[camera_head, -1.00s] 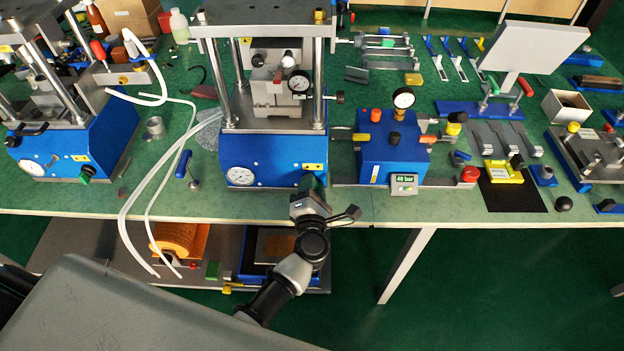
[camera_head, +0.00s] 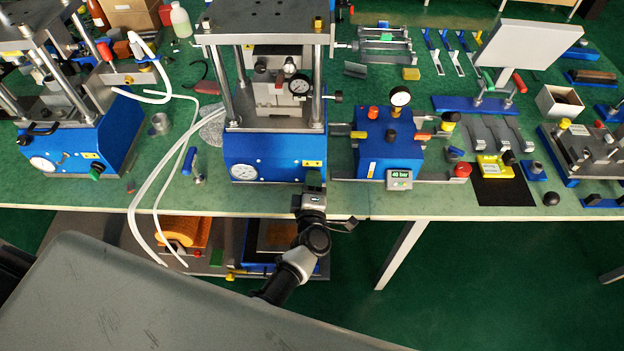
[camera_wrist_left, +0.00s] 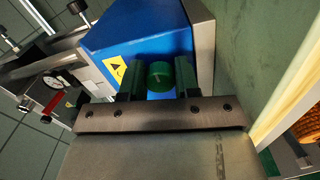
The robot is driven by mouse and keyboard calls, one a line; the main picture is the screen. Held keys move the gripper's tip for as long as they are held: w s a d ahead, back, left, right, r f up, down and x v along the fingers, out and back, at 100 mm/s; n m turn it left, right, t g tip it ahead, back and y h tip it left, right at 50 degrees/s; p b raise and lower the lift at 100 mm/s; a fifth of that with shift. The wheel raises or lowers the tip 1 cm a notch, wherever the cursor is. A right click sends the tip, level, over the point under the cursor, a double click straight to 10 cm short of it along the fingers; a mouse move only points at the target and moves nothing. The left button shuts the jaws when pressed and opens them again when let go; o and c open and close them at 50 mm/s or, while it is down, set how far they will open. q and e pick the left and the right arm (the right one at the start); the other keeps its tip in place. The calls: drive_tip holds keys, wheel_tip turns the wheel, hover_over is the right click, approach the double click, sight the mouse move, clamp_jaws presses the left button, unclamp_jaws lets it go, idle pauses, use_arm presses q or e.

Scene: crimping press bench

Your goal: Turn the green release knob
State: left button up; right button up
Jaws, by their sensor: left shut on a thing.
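The blue press (camera_head: 270,155) in the middle of the bench has a round gauge and a yellow warning label on its front. My left gripper (camera_head: 313,184) is at the lower right corner of this front. In the left wrist view, the round green release knob (camera_wrist_left: 160,76) sits between the two fingers of my left gripper (camera_wrist_left: 160,84), on the blue face beside the warning label. The gripper is shut on the knob. In the head view the gripper largely hides the knob. My right gripper is not in view.
A similar blue press (camera_head: 75,150) with its own green knob (camera_head: 97,171) stands at the left. White hoses (camera_head: 165,170) hang over the bench edge. A blue box with a 40 bar display (camera_head: 399,175) stands right of my gripper.

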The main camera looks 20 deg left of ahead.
use_arm(q)
drive_tip(key=shift+f, duration=0.1)
idle(0.3)
drive_tip(key=o, duration=0.9)
drive_tip(key=shift+s, duration=0.1)
drive_tip(key=p+v, duration=0.2)
drive_tip(key=v, duration=0.8)
drive_tip(key=shift+s+d, duration=0.1)
drive_tip(key=shift+s, duration=0.2)
drive_tip(key=shift+m, duration=0.3)
